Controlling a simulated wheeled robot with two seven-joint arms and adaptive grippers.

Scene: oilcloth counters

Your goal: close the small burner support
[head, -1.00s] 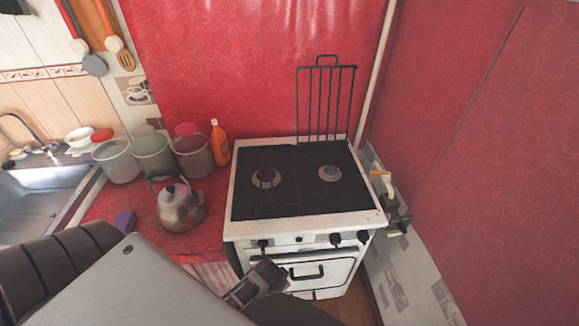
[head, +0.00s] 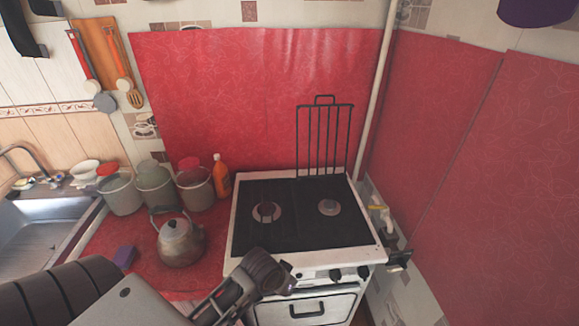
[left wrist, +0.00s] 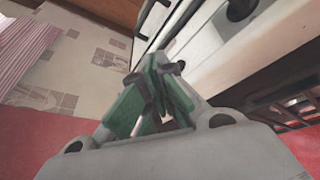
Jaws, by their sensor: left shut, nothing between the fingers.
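The small burner support (head: 324,138) is a dark wire grate standing upright at the back right of the stove, behind the right burner (head: 328,207). The stove (head: 236,240) has a white body and a dark top. My left gripper (head: 284,280) is at the stove's front edge, below and in front of the support and well apart from it. It is shut and empty. Its green-padded fingers (left wrist: 153,95) show in the left wrist view, near the stove front. My right gripper is not in view.
A metal kettle (head: 180,241), several lidded canisters (head: 154,186) and an orange bottle (head: 221,176) stand left of the stove on the red counter (head: 135,225). A pale pipe (head: 379,85) rises behind the stove's right side. The space above the burners is clear.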

